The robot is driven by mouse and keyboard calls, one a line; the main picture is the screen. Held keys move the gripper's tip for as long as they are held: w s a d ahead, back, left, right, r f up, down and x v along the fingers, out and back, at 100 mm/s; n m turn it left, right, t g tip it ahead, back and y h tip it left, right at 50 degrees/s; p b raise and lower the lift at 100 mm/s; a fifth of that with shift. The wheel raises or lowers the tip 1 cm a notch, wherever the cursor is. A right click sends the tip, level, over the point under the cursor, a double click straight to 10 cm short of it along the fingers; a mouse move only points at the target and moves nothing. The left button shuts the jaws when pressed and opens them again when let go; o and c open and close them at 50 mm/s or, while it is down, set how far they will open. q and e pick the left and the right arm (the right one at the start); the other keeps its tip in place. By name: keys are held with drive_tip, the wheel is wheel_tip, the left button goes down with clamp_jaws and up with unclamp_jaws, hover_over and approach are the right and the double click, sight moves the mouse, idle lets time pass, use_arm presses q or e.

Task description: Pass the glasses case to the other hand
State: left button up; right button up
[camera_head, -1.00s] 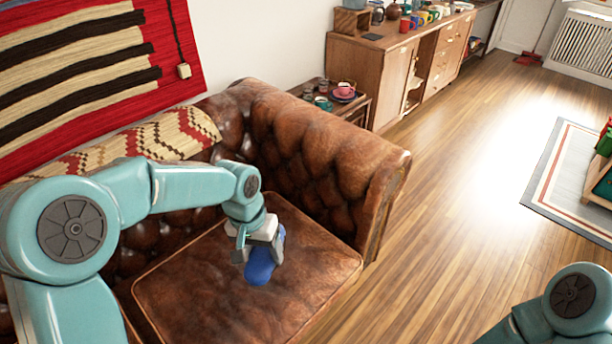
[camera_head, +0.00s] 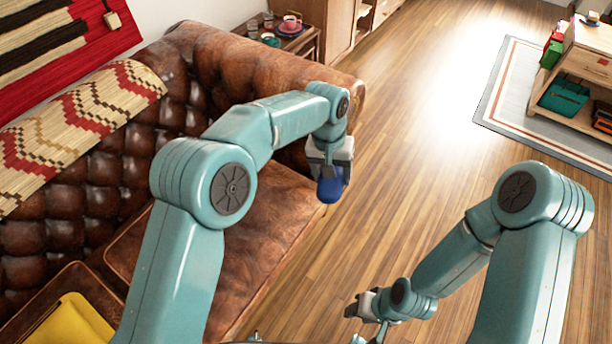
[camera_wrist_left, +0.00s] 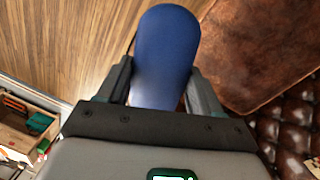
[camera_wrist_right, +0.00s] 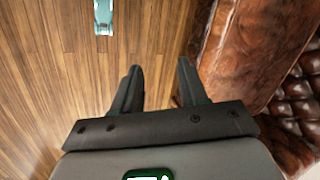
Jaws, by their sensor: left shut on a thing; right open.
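The glasses case (camera_head: 330,189) is blue with rounded ends. My left gripper (camera_head: 328,172) is shut on it and holds it up in the air near the front edge of the sofa seat. In the left wrist view the case (camera_wrist_left: 166,55) sits between the two fingers and sticks out past them; its near end is hidden by the gripper. My right gripper (camera_head: 358,306) is low over the floor in the head view, well apart from the case. In the right wrist view its fingers (camera_wrist_right: 158,80) are apart with nothing between them.
A brown leather sofa (camera_head: 265,215) stands at the left, with a patterned woven throw (camera_head: 80,125) and a yellow cushion (camera_head: 72,322). A small side table (camera_head: 300,42) with cups is behind its arm. Wooden floor (camera_head: 430,150) is open between my arms. A shelf unit (camera_head: 585,70) stands on a rug at right.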

use_arm(q)
drive_tip(key=shift+w+d, duration=0.1)
drive_tip(key=shift+d, duration=0.15)
drive_tip(key=shift+w+r, duration=0.15)
use_arm(e)
drive_tip(key=shift+o, duration=0.3)
drive_tip(key=o, duration=0.5)
drive_tip(key=w+a+r+m+t+y, duration=0.2)
drive_tip(key=w+r+m+t, duration=0.5)
drive_tip(key=w, duration=0.6)
drive_tip(key=w+a+r+n+t+y, duration=0.15)
drive_tip(key=w+r, duration=0.25)
drive_tip(key=r, duration=0.6)
drive_tip(key=w+a+r+m+t+y, duration=0.1)
drive_tip(key=w+r+t+y, duration=0.2)
drive_tip(key=r, duration=0.7)
use_arm(q)
drive_tip(key=w+a+r, duration=0.4)
drive_tip(key=w+a, duration=0.2)
drive_tip(key=shift+a+r, duration=0.25)
drive_tip(key=shift+a, duration=0.05)
use_arm(e)
drive_tip(key=w+a+f+g, duration=0.1)
drive_tip(key=w+a+f, duration=0.2)
drive_tip(key=w+a, duration=0.5)
drive_tip(key=shift+w+a+n, duration=0.35)
drive_tip(key=shift+a, duration=0.05)
